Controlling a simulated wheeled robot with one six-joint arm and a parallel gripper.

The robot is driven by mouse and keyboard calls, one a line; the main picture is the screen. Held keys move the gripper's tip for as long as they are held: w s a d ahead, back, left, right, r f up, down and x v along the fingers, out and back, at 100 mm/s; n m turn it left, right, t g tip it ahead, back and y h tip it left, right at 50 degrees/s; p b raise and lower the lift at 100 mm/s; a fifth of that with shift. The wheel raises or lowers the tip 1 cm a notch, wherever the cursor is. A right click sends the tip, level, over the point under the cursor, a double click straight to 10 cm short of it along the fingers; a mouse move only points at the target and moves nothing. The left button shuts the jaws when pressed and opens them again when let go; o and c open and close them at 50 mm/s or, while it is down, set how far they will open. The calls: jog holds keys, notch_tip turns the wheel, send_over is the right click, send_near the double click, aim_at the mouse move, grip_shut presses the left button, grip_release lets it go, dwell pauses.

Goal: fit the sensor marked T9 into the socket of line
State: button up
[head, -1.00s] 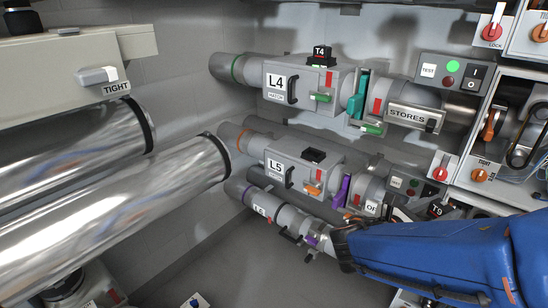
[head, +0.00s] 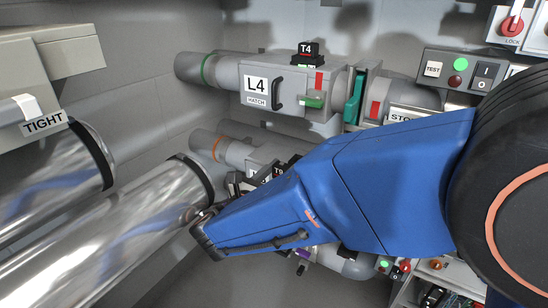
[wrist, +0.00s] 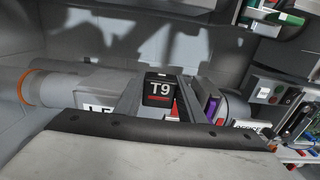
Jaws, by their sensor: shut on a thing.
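In the wrist view the sensor T9 (wrist: 159,92), a black block with white lettering and a red stripe, sits between the two fingers of my gripper (wrist: 157,104), which is shut on it. It appears upright, in front of or over the grey L5 line (wrist: 97,91), whose label is partly covered. The socket on L5 is hidden, so I cannot tell whether T9 touches it. In the head view my blue arm covers most of L5 (head: 238,153) and the sensor. Line L4 (head: 285,85) carries a black sensor T4 (head: 308,52) on top.
Two shiny metal tubes (head: 125,235) fill the left side, below a grey box marked TIGHT (head: 50,60). A teal gate (head: 354,98) stands on L4. A TEST panel (head: 460,72) is at upper right. In the wrist view a purple gate (wrist: 213,108) is right of T9.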

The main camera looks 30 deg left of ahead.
jog(key=shift+w+a, duration=0.1)
jog(key=shift+a, duration=0.05)
jog(key=shift+s, duration=0.25)
jog(key=shift+w+d, duration=0.2)
jog(key=shift+w, duration=2)
jog(key=shift+w+d, duration=0.2)
jog(key=shift+w, duration=1.95)
jog(key=shift+w+d, duration=0.2)
jog(key=shift+w, duration=2)
jog(key=shift+f, duration=1.2)
jog(key=shift+f, duration=0.25)
jog(key=o, duration=1.2)
